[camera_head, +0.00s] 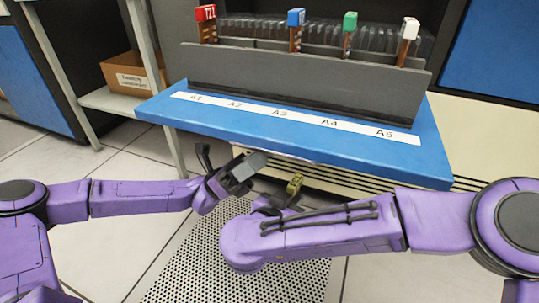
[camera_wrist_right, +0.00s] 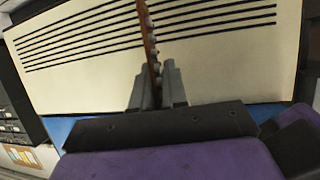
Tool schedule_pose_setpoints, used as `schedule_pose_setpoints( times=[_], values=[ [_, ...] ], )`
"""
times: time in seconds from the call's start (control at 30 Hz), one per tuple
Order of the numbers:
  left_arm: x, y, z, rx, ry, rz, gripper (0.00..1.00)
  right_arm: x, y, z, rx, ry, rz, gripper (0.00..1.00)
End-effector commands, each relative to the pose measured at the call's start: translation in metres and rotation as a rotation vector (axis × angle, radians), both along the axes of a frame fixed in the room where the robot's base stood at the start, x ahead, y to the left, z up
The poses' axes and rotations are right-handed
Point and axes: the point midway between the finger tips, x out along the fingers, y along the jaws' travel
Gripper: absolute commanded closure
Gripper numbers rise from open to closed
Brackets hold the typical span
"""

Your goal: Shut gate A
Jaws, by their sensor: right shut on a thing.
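A dark grey rack (camera_head: 300,88) stands on a blue shelf marked A1 to A5. I cannot tell which part of it is gate A. Brown cards with a red head (camera_head: 206,13), a blue head (camera_head: 296,17), a green head (camera_head: 350,20) and a white head (camera_head: 410,28) stand upright in it. My right gripper (camera_head: 288,196), below the shelf's front edge, is shut on a brown, knobbed strip (camera_wrist_right: 148,40). A yellow-green piece (camera_head: 295,184) shows at that gripper in the head view. My left gripper (camera_head: 240,172) is just left of it; its jaw opening is unclear.
The blue shelf (camera_head: 175,119) has a white label strip (camera_head: 305,119) along its front. A cardboard box (camera_head: 130,75) sits on a lower shelf at left. A cream slatted panel (camera_wrist_right: 210,55) lies below the blue shelf. The two grippers are close together.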

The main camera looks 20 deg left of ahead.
Motion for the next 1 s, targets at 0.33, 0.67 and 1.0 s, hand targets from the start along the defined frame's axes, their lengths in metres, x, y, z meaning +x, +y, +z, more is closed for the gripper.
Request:
schedule_pose_setpoints(
  times=[0.33,0.67,1.0],
  values=[
    [0.004,-0.024,0.023,0.0,0.001,0.001,0.62,0.0,0.0,-0.01,0.001,-0.001,0.0,1.0],
    [0.004,-0.024,0.023,0.001,0.0,0.001,1.0,0.0,0.0,-0.009,0.001,-0.001,0.0,1.0],
    [0.004,-0.025,0.032,0.001,0.016,-0.004,1.0,0.0,0.0,-0.001,0.001,-0.001,0.0,1.0]
  ],
)
